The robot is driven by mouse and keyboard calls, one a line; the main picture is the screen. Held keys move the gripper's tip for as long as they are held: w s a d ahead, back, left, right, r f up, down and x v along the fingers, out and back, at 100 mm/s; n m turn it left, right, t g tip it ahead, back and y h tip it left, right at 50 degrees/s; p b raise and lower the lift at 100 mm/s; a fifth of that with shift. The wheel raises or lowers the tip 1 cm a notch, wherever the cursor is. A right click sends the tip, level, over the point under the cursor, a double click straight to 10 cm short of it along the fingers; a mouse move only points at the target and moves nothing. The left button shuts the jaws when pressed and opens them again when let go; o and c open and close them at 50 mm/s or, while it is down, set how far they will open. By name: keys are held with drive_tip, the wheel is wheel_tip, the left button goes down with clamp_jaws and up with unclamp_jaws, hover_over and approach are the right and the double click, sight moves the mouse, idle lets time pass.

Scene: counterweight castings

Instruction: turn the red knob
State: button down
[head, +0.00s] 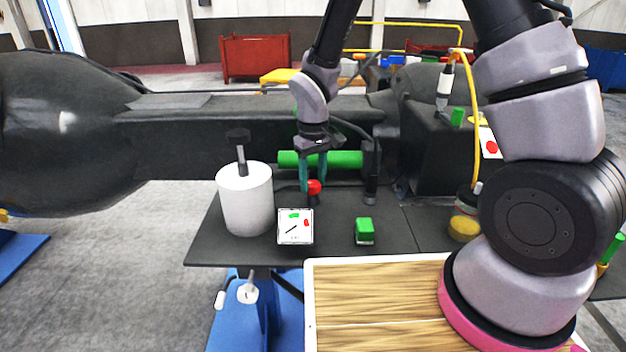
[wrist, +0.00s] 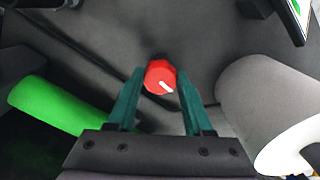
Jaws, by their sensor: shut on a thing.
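The red knob (head: 314,187) stands on the dark table, between the white cylinder and the green bar. In the wrist view the red knob (wrist: 160,77) shows a white pointer mark that slants toward the lower right of that picture. My gripper (head: 314,186) reaches down from above, its two teal fingers on either side of the knob. In the wrist view the fingertips of my gripper (wrist: 159,76) press against the knob's left and right sides. The knob's base is mostly hidden.
A white cylinder (head: 245,200) stands left of the knob, with a small marked panel (head: 295,227) in front. A green bar (head: 335,159) lies behind the fingers. A green block (head: 365,231) sits to the right. A wooden-topped surface (head: 380,300) is nearer me.

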sight(314, 183)
drive_tip(key=shift+c, duration=1.5)
unclamp_jaws()
wheel_tip(314, 183, up, 11)
drive_tip(key=shift+f, duration=0.1)
drive_tip(key=s+d+r+m+t+y, duration=0.1)
drive_tip(key=d+r+m, duration=0.1)
drive_tip(key=d+r, duration=0.45)
drive_tip(key=s+d+r+m+t, duration=0.1)
drive_tip(key=d+r+m+t, duration=0.15)
drive_tip(key=d+r, duration=0.35)
drive_tip(key=s+d+r+m+t+y, duration=0.1)
drive_tip(key=s+d+r+m+t, duration=0.2)
drive_tip(key=s+d+r+m, duration=0.3)
drive_tip(key=s+d+r, duration=0.4)
drive_tip(key=shift+s+t, duration=0.2)
drive_tip(key=shift+t, duration=0.15)
